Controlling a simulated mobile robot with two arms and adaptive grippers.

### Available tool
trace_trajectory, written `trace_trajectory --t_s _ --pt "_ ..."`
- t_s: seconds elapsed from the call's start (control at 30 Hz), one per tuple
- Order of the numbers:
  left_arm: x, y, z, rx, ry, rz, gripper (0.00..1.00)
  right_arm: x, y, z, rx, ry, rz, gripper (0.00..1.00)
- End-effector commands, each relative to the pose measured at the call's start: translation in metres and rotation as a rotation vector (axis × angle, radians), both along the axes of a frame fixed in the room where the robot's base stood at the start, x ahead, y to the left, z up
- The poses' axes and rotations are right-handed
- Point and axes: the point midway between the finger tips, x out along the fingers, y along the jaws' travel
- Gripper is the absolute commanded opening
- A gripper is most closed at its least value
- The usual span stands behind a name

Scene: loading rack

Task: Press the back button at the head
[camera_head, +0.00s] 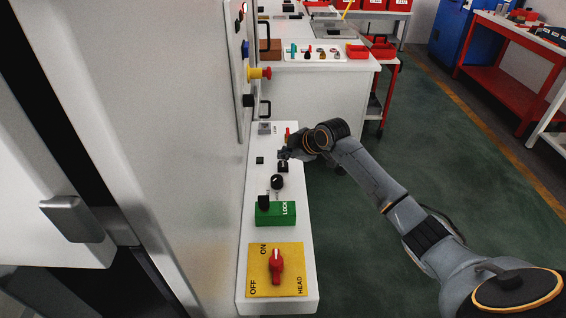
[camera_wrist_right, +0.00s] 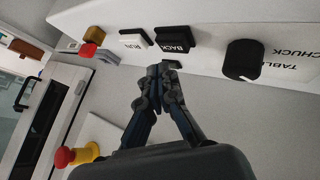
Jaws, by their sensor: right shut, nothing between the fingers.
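In the right wrist view a black button marked BACK (camera_wrist_right: 173,40) sits on the white control panel (camera_wrist_right: 215,20), beside a white button marked RUN (camera_wrist_right: 132,38). My right gripper (camera_wrist_right: 160,68) is shut and empty, its tips just below the BACK button; whether they touch it I cannot tell. In the head view the right gripper (camera_head: 285,154) is over the far part of the narrow white panel (camera_head: 245,240), and the button lettering there is too small to read. A yellow plate marked HEAD (camera_head: 290,255) with a red switch lies at the panel's near end.
A black knob (camera_wrist_right: 243,58) stands right of the BACK button. In the head view a green LOCK block (camera_head: 275,212) and a black knob (camera_head: 277,182) stand nearer. A red-and-yellow emergency stop (camera_head: 259,73) juts from the wall. Green floor lies open to the right.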

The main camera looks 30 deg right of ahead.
Motion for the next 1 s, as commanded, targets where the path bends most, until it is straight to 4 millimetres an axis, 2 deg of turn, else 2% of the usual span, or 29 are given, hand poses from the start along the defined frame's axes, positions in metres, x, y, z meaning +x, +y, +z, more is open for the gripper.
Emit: trace_trajectory --t_s 0.03,0.1,0.4,1.0 --pt "0.0 0.0 0.009 0.0 0.0 0.0 0.4 0.0 0.0 0.01 0.0 -0.002 0.001 0.0" --pt "0.0 0.0 0.016 0.0 0.0 0.0 0.4 0.0 0.0 0.018 0.0 -0.001 0.0 0.0" --pt "0.0 0.0 0.04 0.0 0.0 0.0 0.4 0.0 0.0 0.044 0.0 -0.001 0.0 0.0" --pt "0.001 0.0 0.039 0.0 -0.001 0.0 0.4 0.0 0.0 0.043 0.0 -0.001 -0.001 0.0"
